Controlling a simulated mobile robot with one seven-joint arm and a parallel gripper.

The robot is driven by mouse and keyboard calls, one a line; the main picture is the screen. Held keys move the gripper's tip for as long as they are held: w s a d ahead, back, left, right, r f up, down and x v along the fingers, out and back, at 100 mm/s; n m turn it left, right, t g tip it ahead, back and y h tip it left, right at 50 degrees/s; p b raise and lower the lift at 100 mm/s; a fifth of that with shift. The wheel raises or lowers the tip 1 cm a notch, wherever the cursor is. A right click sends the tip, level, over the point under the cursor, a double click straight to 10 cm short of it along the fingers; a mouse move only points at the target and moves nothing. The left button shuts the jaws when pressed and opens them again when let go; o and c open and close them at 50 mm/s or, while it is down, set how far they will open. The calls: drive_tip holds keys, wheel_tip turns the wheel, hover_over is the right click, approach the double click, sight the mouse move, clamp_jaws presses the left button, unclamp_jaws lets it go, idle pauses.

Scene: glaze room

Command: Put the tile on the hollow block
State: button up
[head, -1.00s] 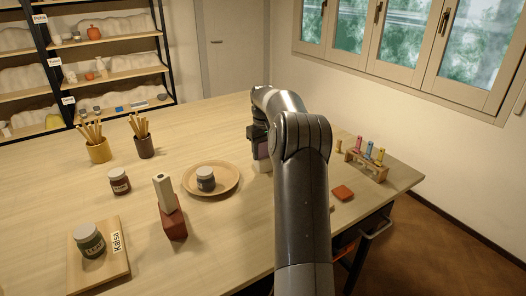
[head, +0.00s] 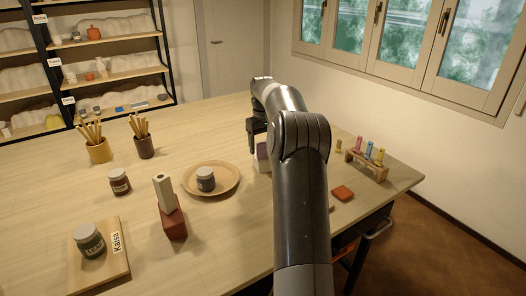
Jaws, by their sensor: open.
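A purple piece (head: 262,151), which looks like the tile, sits at the top of a pale block (head: 262,166) left of my arm. The pale block looks like the hollow block, but no opening shows from here and my arm covers its right side. The purple piece seems to rest on the block; the exact contact is too small to tell. My gripper (head: 256,138) is open just above and behind the purple piece, its fingers partly hidden.
A round tray (head: 229,188) with a dark jar (head: 206,179) stands to the left. Nearer are a red block (head: 172,222) with a tilted pale bar (head: 164,192) and a board (head: 118,266) with a jar. A wooden rack (head: 367,168) stands right, near the table edge.

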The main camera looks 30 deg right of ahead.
sight(263, 142)
wheel_tip(263, 142, up, 9)
drive_tip(key=s+a+r+t, duration=0.1)
drive_tip(key=s+a+r, duration=0.2)
drive_tip(key=s+a, duration=0.3)
drive_tip(key=s+a+r+t+h, duration=0.1)
drive_tip(key=s+a+r, duration=0.25)
drive_tip(key=a, duration=0.45)
drive_tip(key=s+a+r+t, duration=0.1)
drive_tip(key=s+a+r, duration=0.2)
drive_tip(key=s+a, duration=0.4)
drive_tip(key=s+a+f+t, duration=0.1)
drive_tip(key=s+a+f, duration=0.2)
drive_tip(key=s, duration=0.4)
drive_tip(key=s+a+f, duration=0.4)
drive_tip(key=s, duration=0.4)
drive_tip(key=s+a+f+t+y, duration=0.1)
drive_tip(key=s+a+f, duration=0.2)
drive_tip(key=s, duration=0.4)
drive_tip(key=shift+s+a+f+t, duration=0.25)
drive_tip(key=shift+f+t, duration=0.05)
drive_tip(key=shift+f, duration=0.45)
